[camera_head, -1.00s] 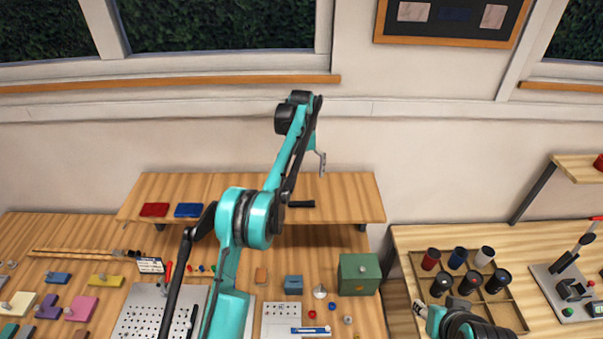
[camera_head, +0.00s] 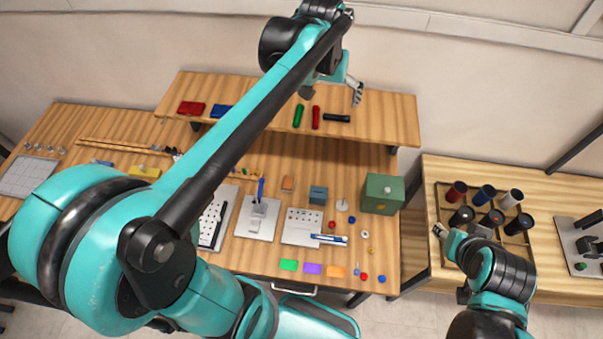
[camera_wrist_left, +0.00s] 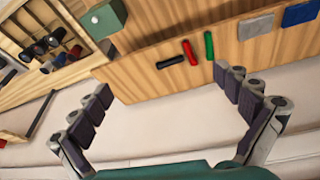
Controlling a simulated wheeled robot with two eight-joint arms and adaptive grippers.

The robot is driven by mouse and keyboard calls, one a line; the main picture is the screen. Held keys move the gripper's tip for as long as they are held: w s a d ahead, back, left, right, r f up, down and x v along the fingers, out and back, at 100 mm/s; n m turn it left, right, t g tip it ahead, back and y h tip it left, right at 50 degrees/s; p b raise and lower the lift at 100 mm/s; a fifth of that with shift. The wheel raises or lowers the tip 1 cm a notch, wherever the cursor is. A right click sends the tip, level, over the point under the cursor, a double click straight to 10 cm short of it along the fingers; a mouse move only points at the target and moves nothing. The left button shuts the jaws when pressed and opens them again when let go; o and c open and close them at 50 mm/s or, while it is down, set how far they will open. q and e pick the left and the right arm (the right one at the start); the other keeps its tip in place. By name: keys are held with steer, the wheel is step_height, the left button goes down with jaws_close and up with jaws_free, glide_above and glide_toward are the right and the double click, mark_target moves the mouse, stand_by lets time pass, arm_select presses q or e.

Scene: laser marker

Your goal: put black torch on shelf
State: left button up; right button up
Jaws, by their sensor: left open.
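The black torch (camera_head: 337,118) lies on its side on the raised wooden shelf (camera_head: 385,125), right of a red torch (camera_head: 316,117) and a green torch (camera_head: 299,115). My left gripper (camera_head: 356,92) is above the shelf's back edge, close to the black torch in the picture and apart from it. In the left wrist view the black torch (camera_wrist_left: 172,62) lies beyond the spread fingers of the left gripper (camera_wrist_left: 163,84), with nothing between them. My right gripper (camera_head: 441,232) is at the right bench beside the organizer; its finger state is unclear.
Red (camera_head: 192,108) and blue (camera_head: 222,111) boxes sit on the shelf's left part. A green box (camera_head: 383,194) stands on the bench below. An organizer (camera_head: 530,250) with several cylinders is on the right bench. The shelf's right end is clear.

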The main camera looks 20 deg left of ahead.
arm_select(q)
steer(key=s+f+t, duration=0.1)
steer(key=s+f, duration=0.3)
steer(key=s, duration=0.5)
steer(key=s+d+f+m+t, duration=0.1)
steer(key=s+f+t, duration=0.1)
steer(key=s+f, duration=0.3)
steer(key=s, duration=0.3)
steer(key=shift+s+f+t, duration=0.25)
steer(key=shift+s+t, duration=0.05)
steer(key=shift+s, duration=0.1)
step_height(320, 180, down, 29)
steer(key=b, duration=2.9)
steer(key=shift+r, duration=0.1)
